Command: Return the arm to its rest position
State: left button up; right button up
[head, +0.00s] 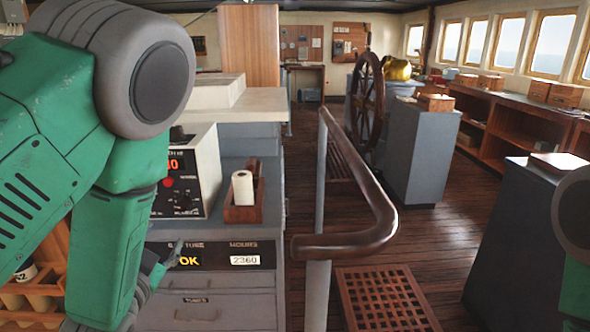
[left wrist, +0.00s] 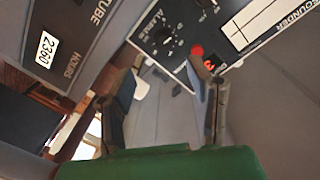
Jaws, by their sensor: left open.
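My left arm, green with grey joints, fills the left of the head view and bends down in front of the cabinet. Its gripper (head: 163,266) shows partly beside the "OK" sign, with the rest hidden behind the forearm. In the left wrist view the two dark fingers of the left gripper (left wrist: 165,88) are spread apart with nothing between them. Beyond them is the instrument box (left wrist: 175,42) with a dial, a red button and red digits. Of my right arm only a grey joint and a green link show at the right edge; its gripper is out of view.
The cabinet (head: 215,310) carries the instrument box (head: 185,175), a wooden holder (head: 259,212) with a white roll (head: 243,188), and a "2360" label (head: 245,260). A wooden handrail (head: 365,190) stands to its right. A rack with bottles (head: 28,272) is at lower left.

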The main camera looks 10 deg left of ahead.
pick_arm(q)
jog(key=s+d+f+n+g+h+b, duration=0.1)
jog(key=s+f+g, duration=0.45)
jog(key=f, duration=0.55)
jog(key=s+d+f+n+g+h+b, duration=0.15)
jog(key=s+f+g, duration=0.35)
jog(key=f, duration=0.6)
jog(key=s+d+f+n+g, duration=0.1)
jog(key=s+d+f+g, duration=0.1)
jog(key=s+f, duration=0.3)
jog(key=s+d+f+g+h, duration=0.1)
jog(key=s+f+g, duration=0.3)
jog(key=s, duration=0.8)
jog(key=shift+s+d+f+n, duration=0.4)
jog(key=shift+d+f, duration=0.1)
jog(key=shift+d, duration=0.15)
jog(key=shift+w, duration=0.15)
